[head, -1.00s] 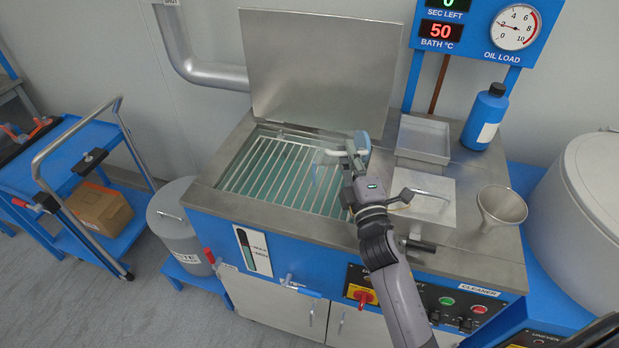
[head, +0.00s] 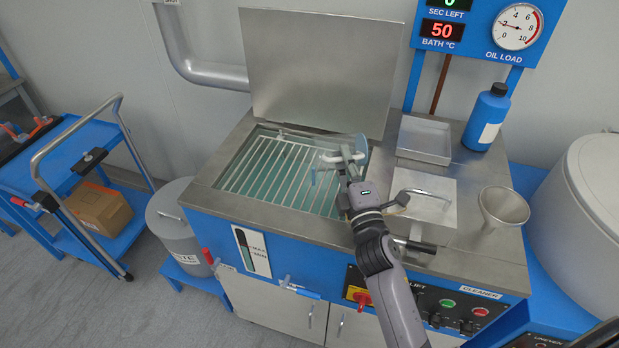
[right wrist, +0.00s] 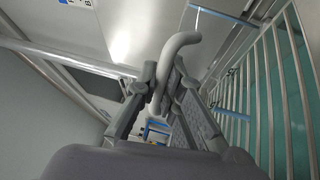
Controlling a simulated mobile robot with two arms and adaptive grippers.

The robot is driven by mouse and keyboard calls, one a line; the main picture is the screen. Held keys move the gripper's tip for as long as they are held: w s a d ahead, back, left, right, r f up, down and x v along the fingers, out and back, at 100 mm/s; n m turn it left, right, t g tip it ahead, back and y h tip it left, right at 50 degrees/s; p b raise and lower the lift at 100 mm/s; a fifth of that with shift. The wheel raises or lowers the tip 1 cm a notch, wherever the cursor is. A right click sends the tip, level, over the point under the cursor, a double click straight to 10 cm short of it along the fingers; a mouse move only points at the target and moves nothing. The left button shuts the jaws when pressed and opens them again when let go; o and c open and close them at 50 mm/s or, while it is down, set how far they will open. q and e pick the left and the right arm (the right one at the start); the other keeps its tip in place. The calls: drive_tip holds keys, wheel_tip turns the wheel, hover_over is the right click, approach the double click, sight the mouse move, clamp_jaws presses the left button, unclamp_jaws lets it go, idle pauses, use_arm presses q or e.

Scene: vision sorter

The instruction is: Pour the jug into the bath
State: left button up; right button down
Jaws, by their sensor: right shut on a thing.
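The bath (head: 232,160) is an open steel basin with a white wire grid over teal liquid. My right gripper (head: 350,166) is shut on the pale handle of the jug (head: 331,157) above the bath's right end. The jug's see-through body is hard to make out, so its tilt and contents are unclear. A small blue strip shows to the left of the handle, over the grid. In the right wrist view the curved white handle (right wrist: 184,44) sits between my fingers, with the grid at right. My left gripper is not in view.
The raised lid (head: 320,70) stands behind the bath. To the right are a steel tray (head: 424,137), a flat cover with a handle (head: 425,205), a funnel (head: 502,205) and a blue bottle (head: 487,117). A lidded grey bin (head: 184,225) stands at left.

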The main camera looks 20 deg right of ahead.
drive_tip(key=shift+a+r, duration=0.1)
drive_tip(key=shift+a, duration=0.35)
drive_tip(key=shift+a+n, duration=0.15)
drive_tip(key=shift+n, duration=0.15)
drive_tip(key=shift+d, duration=0.3)
drive_tip(key=shift+a+r+n, duration=0.15)
drive_tip(key=shift+a+n, duration=0.15)
drive_tip(key=d+r+m+p, duration=0.2)
drive_tip(key=d+r+m, duration=0.1)
drive_tip(key=d+r+m+h+p, duration=0.1)
drive_tip(key=shift+s+d+r+m, duration=0.2)
drive_tip(key=shift+s+d+m, duration=0.1)
drive_tip(key=shift+s, duration=0.1)
drive_tip(key=d+r+m+g+p, duration=0.2)
drive_tip(key=d+r+m+p, duration=0.3)
drive_tip(key=m+p, duration=0.8)
drive_tip(key=shift+d+r+m+g+p, duration=0.25)
drive_tip(key=shift+d+m+g+p, duration=0.05)
drive_tip(key=shift+d+m, duration=0.75)
